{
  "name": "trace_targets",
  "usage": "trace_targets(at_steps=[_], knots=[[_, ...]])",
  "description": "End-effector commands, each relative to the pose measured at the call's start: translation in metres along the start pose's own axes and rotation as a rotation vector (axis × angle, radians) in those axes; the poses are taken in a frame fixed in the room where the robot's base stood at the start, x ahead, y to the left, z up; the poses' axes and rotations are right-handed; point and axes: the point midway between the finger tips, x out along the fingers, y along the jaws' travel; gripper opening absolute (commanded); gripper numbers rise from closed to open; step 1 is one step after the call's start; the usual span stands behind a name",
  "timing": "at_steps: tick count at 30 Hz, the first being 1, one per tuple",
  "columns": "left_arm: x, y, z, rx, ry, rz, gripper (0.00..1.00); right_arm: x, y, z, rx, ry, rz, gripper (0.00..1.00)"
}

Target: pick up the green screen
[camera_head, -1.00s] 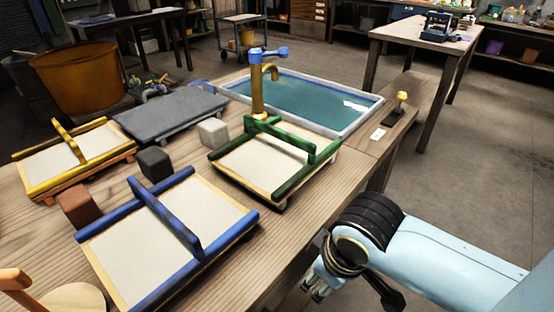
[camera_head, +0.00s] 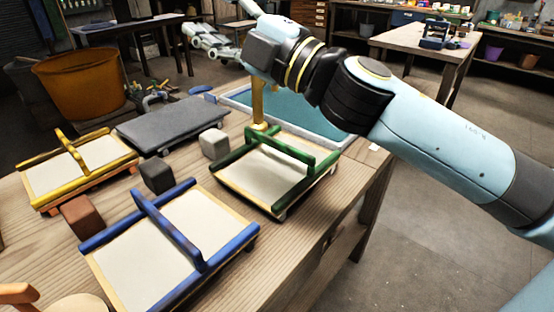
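The green screen (camera_head: 262,177) is a pale mesh in a wooden frame with green side bars and a raised green bar across its middle. It lies on the wooden table, right of centre. My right arm comes in from the right and reaches above and behind it. My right gripper (camera_head: 210,42) shows as pale fingers beyond the dark wrist, high over the far side of the table. The fingers look spread and empty, well apart from the green screen. My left gripper is not in view.
A blue screen (camera_head: 137,253) lies in front, a yellow screen (camera_head: 63,176) at left. Small blocks, a grey slab (camera_head: 172,122), a brass tap (camera_head: 258,103) and a water basin (camera_head: 240,98) stand around the green screen. My arm partly hides the basin. The table's right edge is close by.

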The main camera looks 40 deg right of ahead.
Motion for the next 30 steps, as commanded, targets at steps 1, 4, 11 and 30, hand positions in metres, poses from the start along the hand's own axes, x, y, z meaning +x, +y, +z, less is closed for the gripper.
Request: trace_targets(at_steps=[1,4,11,30], knots=[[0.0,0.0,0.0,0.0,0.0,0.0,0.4,0.006,-0.001,-0.022,-0.122,0.147,-0.018,0.38],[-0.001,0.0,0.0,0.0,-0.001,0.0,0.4,0.004,-0.024,-0.061,-0.385,0.442,-0.119,0.38],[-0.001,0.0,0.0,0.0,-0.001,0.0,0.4,-0.047,-0.117,-0.022,-0.951,0.899,-0.638,0.38],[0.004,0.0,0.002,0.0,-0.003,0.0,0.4,-0.11,-0.161,0.14,-1.295,0.925,-1.384,0.38]])
